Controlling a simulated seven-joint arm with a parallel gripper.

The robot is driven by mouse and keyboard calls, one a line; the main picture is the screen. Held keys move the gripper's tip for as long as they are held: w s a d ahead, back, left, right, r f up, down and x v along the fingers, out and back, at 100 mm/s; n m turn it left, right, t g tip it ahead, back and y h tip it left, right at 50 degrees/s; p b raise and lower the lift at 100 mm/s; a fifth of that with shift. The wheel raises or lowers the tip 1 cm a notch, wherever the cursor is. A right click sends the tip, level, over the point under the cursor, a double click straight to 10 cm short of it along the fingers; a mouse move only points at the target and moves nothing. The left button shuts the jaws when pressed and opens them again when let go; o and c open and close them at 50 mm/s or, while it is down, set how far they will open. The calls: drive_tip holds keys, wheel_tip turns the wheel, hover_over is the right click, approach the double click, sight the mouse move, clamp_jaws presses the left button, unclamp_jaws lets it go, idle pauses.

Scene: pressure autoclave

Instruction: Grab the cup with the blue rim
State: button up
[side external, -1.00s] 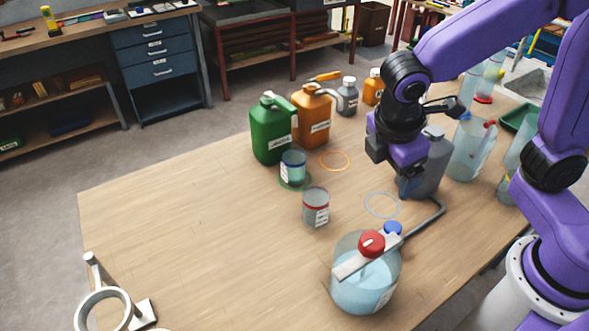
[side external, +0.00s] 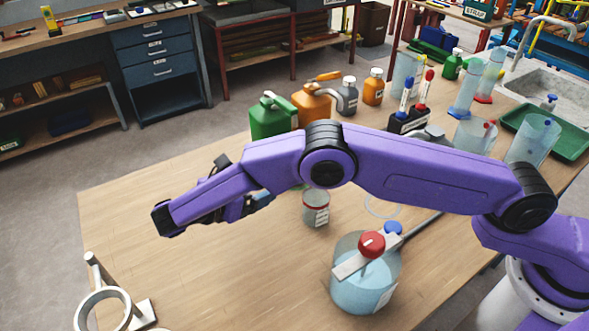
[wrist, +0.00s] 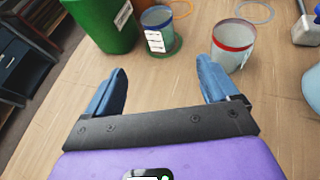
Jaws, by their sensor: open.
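The cup with the blue rim (wrist: 156,30) stands upright on a green ring (wrist: 176,47) in the wrist view, ahead of my gripper (wrist: 162,70). Its white label faces me. My gripper is open and empty, its blue fingers apart, with the cup beyond the gap between them and not touched. In the side external view my arm hides this cup, and my gripper (side external: 262,199) is low over the table at the arm's left end. A similar cup with a red rim (wrist: 233,42) stands to the right; it also shows in the side external view (side external: 316,210).
A green jug (wrist: 100,22) stands just left of the blue-rimmed cup, with an orange jug (side external: 312,104) behind. A glass vessel with a red knob (side external: 366,280) stands at the front right. A metal ring stand (side external: 100,305) is at the front left. The table's left part is clear.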

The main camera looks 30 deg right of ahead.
drive_tip(key=x, duration=1.7)
drive_tip(key=shift+d+f, duration=0.15)
drive_tip(key=shift+f, duration=0.15)
drive_tip(key=c, duration=1.1)
drive_tip(key=shift+c, duration=0.2)
drive_tip(key=shift+r, duration=0.15)
